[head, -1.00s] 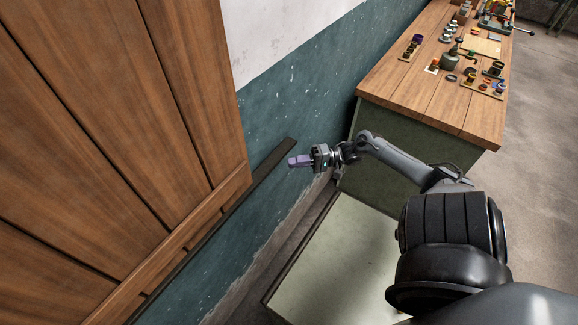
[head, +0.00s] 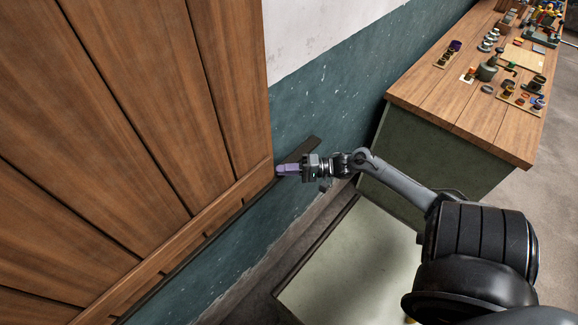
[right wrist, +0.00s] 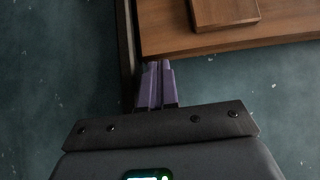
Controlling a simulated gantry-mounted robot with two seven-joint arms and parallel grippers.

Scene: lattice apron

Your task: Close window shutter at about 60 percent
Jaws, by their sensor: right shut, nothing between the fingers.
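The wooden window shutter (head: 150,140) fills the left of the head view, a plank panel with a cross rail along its lower edge. Its lower edge also shows at the top of the right wrist view (right wrist: 220,35). A dark rail or sill strip (head: 300,150) runs on the wall below and behind it. My right gripper (head: 280,170) is shut and empty, its purple fingers at the shutter's lower right corner. In the right wrist view the fingertips (right wrist: 156,68) meet the shutter's edge; whether they press on it is unclear. My left gripper is not in view.
A workbench (head: 460,110) with tools and small parts stands at the right. A low pale-topped surface (head: 350,265) lies below my right arm. The wall (head: 330,100) is white above and teal below. Clear floor shows at the far right.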

